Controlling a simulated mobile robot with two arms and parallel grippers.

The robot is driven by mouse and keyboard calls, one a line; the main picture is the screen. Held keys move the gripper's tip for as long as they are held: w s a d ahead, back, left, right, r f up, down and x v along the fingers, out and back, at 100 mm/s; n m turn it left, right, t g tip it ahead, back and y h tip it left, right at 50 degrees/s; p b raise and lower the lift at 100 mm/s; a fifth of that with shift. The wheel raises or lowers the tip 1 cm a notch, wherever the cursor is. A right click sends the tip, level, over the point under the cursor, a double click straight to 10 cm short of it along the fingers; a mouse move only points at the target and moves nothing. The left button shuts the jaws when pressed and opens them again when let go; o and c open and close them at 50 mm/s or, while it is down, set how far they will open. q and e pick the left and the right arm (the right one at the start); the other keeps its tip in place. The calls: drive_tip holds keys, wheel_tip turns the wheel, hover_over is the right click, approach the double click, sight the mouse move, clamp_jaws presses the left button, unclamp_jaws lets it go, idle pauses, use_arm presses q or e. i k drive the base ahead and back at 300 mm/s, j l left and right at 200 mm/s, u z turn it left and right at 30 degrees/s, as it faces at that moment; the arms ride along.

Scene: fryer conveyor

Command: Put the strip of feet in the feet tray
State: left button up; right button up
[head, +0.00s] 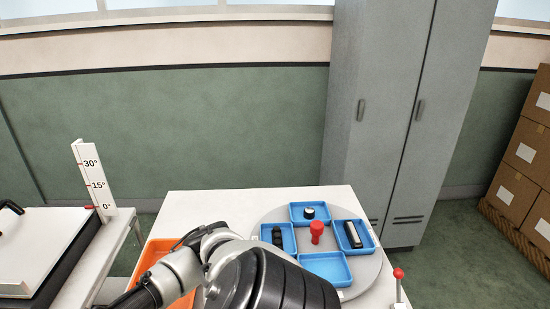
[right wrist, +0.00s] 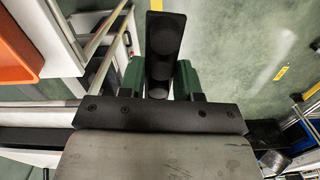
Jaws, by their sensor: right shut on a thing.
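In the head view a grey turntable (head: 368,282) holds blue trays around a red knob (head: 317,230). The front tray (head: 326,267) looks empty. The left tray (head: 287,233) holds small black pieces, the back tray (head: 298,210) a round black-and-white piece, the right tray (head: 367,238) a long black-and-white piece. I cannot tell which is the feet tray.
An orange bin (head: 150,256) is on the white table (head: 210,205), partly behind my arm; an orange container (right wrist: 15,55) shows in the right wrist view. A red-tipped lever (head: 399,275) stands right of the turntable. A machine with an angle scale (head: 93,180) is at left.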

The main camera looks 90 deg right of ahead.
sight(323, 274)
drive_tip(key=k+l, duration=0.55)
drive_tip(key=k, duration=0.15)
drive_tip(key=k+l, duration=1.15)
drive_tip(key=k, duration=0.2)
drive_tip(key=i, duration=0.25)
